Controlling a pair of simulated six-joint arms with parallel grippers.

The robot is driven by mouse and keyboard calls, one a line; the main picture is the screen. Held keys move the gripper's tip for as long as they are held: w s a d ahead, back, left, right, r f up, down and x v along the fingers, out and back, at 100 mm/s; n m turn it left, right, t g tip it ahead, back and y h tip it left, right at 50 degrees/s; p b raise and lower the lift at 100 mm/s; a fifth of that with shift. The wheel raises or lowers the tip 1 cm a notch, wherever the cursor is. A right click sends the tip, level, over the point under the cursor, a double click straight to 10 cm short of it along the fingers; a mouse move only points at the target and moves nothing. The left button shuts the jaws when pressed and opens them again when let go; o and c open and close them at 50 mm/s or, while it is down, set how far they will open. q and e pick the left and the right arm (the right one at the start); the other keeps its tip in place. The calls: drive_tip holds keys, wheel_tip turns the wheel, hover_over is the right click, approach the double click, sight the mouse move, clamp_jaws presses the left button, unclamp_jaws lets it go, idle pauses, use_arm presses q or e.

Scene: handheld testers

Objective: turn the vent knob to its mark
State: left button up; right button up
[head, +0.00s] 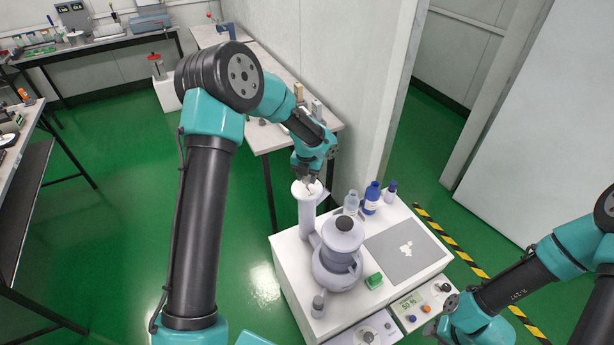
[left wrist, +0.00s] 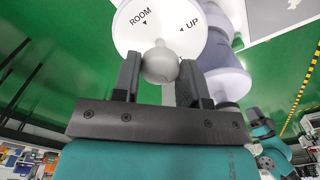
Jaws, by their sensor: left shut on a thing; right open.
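The vent knob (left wrist: 160,64) is a grey rounded knob on a round white dial face (left wrist: 148,15) in the left wrist view. The face carries two marks, ROOM (left wrist: 140,17) and UP (left wrist: 190,25), each with a small black triangle. A small nub on the knob points up the picture, between the two marks. My left gripper (head: 311,182) is at the top of the white column (head: 306,215) and is shut on the knob, one finger on each side. My right gripper (head: 446,316) is open and empty at the cart's right front corner.
The white cart (head: 290,262) bears a lilac-grey apparatus (head: 337,265), several bottles (head: 372,198), a green block (head: 374,281) and a grey pad (head: 400,262). A display box (head: 408,304) is at the front.

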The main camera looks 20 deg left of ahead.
idle(0.3)
use_arm(q)
drive_tip(key=o, duration=0.9)
drive_tip(key=shift+r, duration=0.1)
wheel_tip(320, 180, up, 17)
drive_tip(key=shift+r, duration=0.15)
idle(0.6)
